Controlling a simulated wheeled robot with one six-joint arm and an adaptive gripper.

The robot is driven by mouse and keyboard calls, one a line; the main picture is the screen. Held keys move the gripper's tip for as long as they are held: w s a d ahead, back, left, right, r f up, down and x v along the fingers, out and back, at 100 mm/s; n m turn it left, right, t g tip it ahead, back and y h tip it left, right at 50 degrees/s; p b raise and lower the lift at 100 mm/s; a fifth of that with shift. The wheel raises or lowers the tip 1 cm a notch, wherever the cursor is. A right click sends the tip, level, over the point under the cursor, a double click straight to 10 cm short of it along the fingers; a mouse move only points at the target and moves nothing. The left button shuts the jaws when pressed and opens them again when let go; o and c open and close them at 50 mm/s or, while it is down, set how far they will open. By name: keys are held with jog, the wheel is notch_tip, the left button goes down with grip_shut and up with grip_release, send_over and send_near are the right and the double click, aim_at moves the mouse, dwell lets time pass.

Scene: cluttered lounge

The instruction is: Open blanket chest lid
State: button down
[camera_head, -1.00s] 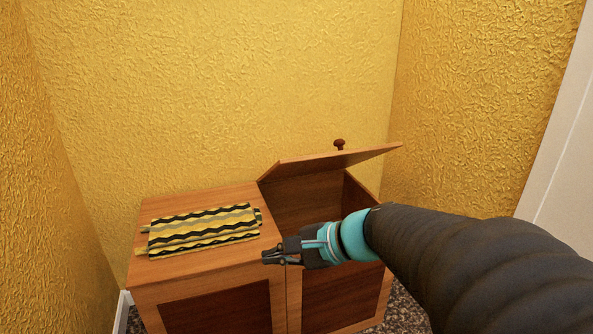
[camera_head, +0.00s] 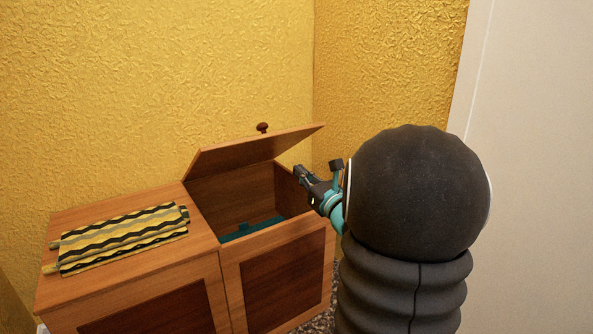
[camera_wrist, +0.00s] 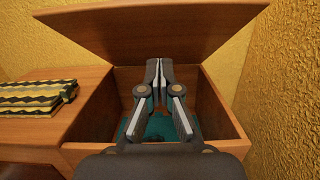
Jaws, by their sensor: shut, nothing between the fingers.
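The blanket chest (camera_head: 275,280) is a wooden box in the corner, its right section open at the top. Its lid (camera_head: 250,152) stands partly raised, tilted up at the back, with a dark round knob (camera_head: 262,127) on its upper side. The lid's underside also shows in the wrist view (camera_wrist: 150,38). A teal item (camera_head: 248,229) lies inside the chest. My gripper (camera_head: 299,170) is at the chest's right side, near the lid's right front corner. In the wrist view my gripper (camera_wrist: 159,62) is shut and empty, over the opening and below the lid.
A folded yellow, black and grey striped cloth (camera_head: 122,238) lies on the closed left top (camera_head: 75,217). Yellow textured walls (camera_head: 170,80) stand close behind and to the right. A pale panel (camera_head: 530,170) is at far right.

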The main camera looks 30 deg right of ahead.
jog(key=shift+w+a+r, duration=0.1)
jog(key=shift+w+r, duration=0.65)
jog(key=shift+w, duration=0.9)
jog(key=shift+w+a+r, duration=0.1)
jog(key=shift+w+r, duration=0.7)
jog(key=shift+w, duration=0.85)
jog(key=shift+w+r, duration=0.75)
jog(key=shift+w, duration=0.9)
